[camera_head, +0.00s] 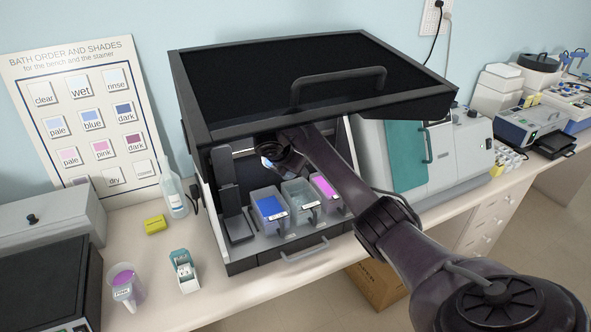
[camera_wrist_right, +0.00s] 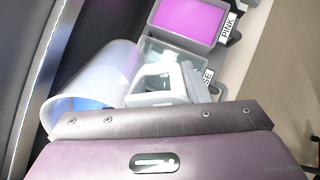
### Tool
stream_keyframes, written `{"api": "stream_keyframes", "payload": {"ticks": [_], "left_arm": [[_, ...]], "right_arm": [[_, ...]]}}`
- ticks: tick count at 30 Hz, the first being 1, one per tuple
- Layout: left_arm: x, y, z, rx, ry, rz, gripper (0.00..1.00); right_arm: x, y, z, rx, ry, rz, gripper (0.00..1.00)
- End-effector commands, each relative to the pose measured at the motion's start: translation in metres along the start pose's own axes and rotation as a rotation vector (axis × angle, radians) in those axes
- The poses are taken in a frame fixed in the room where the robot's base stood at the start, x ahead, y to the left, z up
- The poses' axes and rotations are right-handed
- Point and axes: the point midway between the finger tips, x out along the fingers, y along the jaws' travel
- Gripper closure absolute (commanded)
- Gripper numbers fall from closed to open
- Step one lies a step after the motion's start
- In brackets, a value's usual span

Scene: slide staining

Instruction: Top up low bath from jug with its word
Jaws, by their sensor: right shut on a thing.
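My right gripper (camera_wrist_right: 180,95) is shut on the handle of a translucent jug (camera_wrist_right: 95,78), which has blue showing at its lower left end. In the head view the jug (camera_head: 268,162) is mostly hidden by my right arm, above the baths inside the open stainer. Below stand a blue bath (camera_head: 270,207), a clear greyish bath (camera_head: 303,200) and a pink bath (camera_head: 325,187). In the wrist view the pink bath (camera_wrist_right: 188,22) reads PINK; the bath beside it has a partly hidden label ending in SE. My left gripper is not in view.
The stainer's dark lid (camera_head: 310,75) is raised above my arm. A jug with purple liquid (camera_head: 125,285), a teal-and-white box (camera_head: 184,270), a yellow block (camera_head: 155,225) and a bottle (camera_head: 174,190) stand on the bench. A shade chart (camera_head: 85,110) leans behind.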

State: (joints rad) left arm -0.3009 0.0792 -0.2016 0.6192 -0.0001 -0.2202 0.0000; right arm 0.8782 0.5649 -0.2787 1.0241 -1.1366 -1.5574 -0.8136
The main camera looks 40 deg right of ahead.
Motion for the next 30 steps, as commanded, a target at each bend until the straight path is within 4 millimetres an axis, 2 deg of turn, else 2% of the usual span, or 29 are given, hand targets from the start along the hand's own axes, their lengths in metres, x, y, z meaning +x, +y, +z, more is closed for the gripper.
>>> {"api": "stream_keyframes", "payload": {"ticks": [13,30], "left_arm": [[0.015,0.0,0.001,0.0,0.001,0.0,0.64],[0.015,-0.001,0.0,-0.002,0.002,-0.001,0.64]], "right_arm": [[0.002,0.002,-0.001,-0.002,-0.082,0.006,0.97],[0.001,0.002,-0.001,-0.002,-0.089,0.007,0.97]]}}
